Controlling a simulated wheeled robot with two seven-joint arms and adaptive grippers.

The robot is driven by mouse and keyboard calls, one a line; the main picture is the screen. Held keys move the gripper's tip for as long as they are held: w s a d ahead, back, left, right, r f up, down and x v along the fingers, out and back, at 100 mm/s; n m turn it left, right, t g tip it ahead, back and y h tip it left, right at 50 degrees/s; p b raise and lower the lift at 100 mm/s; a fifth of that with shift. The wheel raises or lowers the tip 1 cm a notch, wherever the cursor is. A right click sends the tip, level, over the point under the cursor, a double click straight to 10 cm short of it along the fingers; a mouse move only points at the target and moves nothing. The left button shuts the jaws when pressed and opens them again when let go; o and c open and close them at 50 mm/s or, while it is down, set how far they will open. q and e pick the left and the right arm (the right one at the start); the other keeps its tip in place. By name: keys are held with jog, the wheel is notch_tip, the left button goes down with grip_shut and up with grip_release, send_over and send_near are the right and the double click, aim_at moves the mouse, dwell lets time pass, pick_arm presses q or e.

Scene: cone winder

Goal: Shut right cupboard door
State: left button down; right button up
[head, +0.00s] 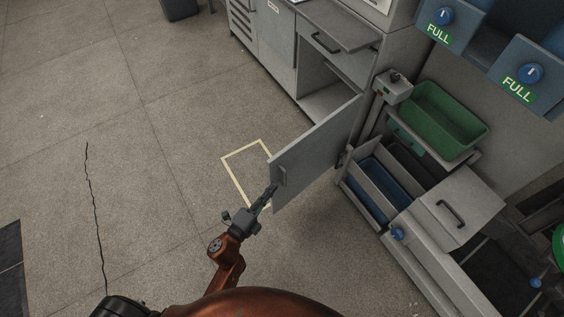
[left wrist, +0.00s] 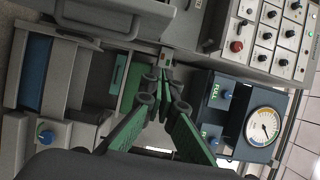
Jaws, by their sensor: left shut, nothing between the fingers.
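The right cupboard door (head: 318,152) is a grey panel standing wide open in the head view, swung out from the right side of the cupboard opening (head: 322,82). Its handle (head: 281,177) is near the free edge. My left gripper (head: 271,190) is at that free edge, close beside the handle; I cannot tell whether it touches the door. In the left wrist view its green-padded fingers (left wrist: 164,78) come together at the tips with nothing between them. My right gripper is not in view.
A drawer (head: 336,40) above the opening stands out. Right of the door are a green bin (head: 438,115), an open drawer unit with a blue inside (head: 372,180), and a grey front with a black handle (head: 460,208). The floor to the left is clear, with yellow marking tape (head: 236,172).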

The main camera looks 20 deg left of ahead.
aim_at(279, 162)
pick_arm(q)
jog(key=shift+w+a+b, duration=0.2)
jog(key=shift+w+b, duration=0.2)
jog(key=shift+w, duration=1.5)
jog(key=shift+w+a+b, duration=0.2)
jog(key=shift+w+b, duration=0.15)
jog(key=shift+w, duration=1.5)
jog(key=shift+w+a+b, duration=0.2)
jog(key=shift+w+b, duration=0.2)
jog(key=shift+w, duration=1.5)
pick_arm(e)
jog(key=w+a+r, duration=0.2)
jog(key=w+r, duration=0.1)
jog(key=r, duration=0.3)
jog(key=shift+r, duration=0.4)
pick_arm(q)
jog(key=shift+w+a, duration=0.1)
